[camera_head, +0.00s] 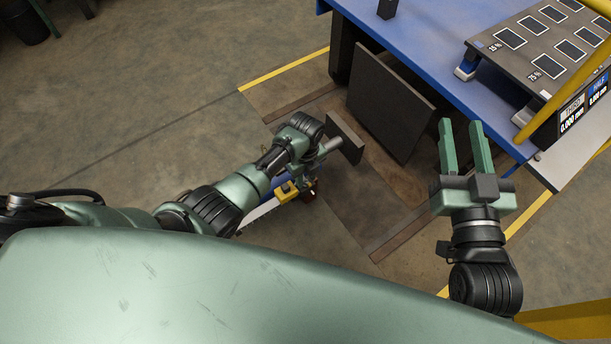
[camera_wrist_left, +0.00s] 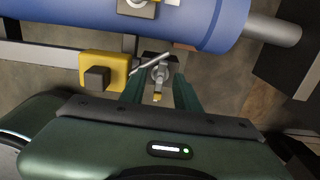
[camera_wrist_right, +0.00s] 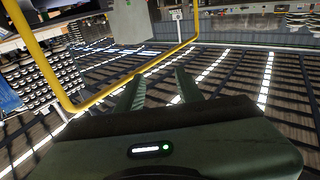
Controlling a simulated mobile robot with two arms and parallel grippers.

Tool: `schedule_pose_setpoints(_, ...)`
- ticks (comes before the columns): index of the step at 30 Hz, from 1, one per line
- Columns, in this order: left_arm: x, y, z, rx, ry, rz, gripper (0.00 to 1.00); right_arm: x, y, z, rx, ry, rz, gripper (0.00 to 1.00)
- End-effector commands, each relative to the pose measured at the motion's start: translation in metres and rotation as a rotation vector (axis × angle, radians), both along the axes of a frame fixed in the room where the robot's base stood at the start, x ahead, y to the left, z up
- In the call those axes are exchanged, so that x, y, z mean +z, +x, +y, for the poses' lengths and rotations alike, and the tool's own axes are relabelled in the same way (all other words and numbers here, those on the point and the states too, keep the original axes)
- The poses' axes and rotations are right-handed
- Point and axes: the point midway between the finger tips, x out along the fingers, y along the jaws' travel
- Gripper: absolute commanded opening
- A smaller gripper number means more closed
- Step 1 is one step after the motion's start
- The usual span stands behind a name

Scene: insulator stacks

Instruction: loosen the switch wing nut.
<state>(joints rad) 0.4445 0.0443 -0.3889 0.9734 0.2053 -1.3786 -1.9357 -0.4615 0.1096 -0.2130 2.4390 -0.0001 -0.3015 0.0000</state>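In the left wrist view, a small metal fitting with wing-like parts (camera_wrist_left: 160,74), which looks like the wing nut, sits below a blue cylinder (camera_wrist_left: 190,22). A thin metal rod crosses beside it, and a small brass-coloured tip shows below it. My left gripper (camera_wrist_left: 158,88) is open, with one finger on each side of the fitting; I cannot tell whether either finger touches it. A yellow block with a dark square knob (camera_wrist_left: 97,77) is left of the fingers. In the head view, the wrist largely hides the fitting. My right gripper (camera_head: 463,124) is open and empty.
A blue table (camera_head: 430,45) stands at the upper right with a dark measuring panel (camera_head: 545,45) on it. A dark upright plate (camera_head: 388,105) stands between the arms. A yellow rail (camera_wrist_right: 150,70) shows in the right wrist view. Open floor lies at the left.

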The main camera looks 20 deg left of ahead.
Motion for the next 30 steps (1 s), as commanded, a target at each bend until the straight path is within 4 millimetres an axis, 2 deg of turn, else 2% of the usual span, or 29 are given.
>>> schedule_pose_setpoints(1,0.0,0.0,0.0,0.0,0.0,0.0,0.32,0.0,0.0,0.0,0.0,0.0,0.0,0.36)
schedule_pose_setpoints(2,0.0,0.0,0.0,0.0,0.0,0.0,0.26,0.0,0.0,0.0,0.0,0.0,0.001,0.36)
schedule_pose_setpoints(3,0.0,0.0,0.0,0.0,0.0,0.0,0.15,0.0,0.0,0.0,0.0,0.0,0.001,0.36)
schedule_pose_setpoints(5,0.0,0.0,0.0,0.0,0.0,0.0,0.0,0.0,0.0,0.0,0.0,0.0,0.001,0.36)
schedule_pose_setpoints(14,0.001,0.0,0.0,0.009,0.0,0.0,0.0,-0.001,0.0,0.0,0.0,-0.003,0.011,0.36)
schedule_pose_setpoints(16,0.001,0.0,0.0,0.023,0.0,0.0,0.0,-0.008,0.0,-0.001,-0.003,-0.012,0.047,0.36)
schedule_pose_setpoints(23,0.003,0.0,0.001,0.134,0.001,0.002,0.0,-0.05,-0.007,-0.01,-0.018,-0.068,0.266,0.36)
schedule_pose_setpoints(26,0.003,-0.001,0.001,0.211,0.002,0.002,0.0,-0.075,-0.017,-0.016,-0.026,-0.103,0.406,0.36)
schedule_pose_setpoints(30,0.004,0.0,0.0,0.338,0.001,0.002,0.0,-0.111,-0.04,-0.027,-0.04,-0.152,0.617,0.36)
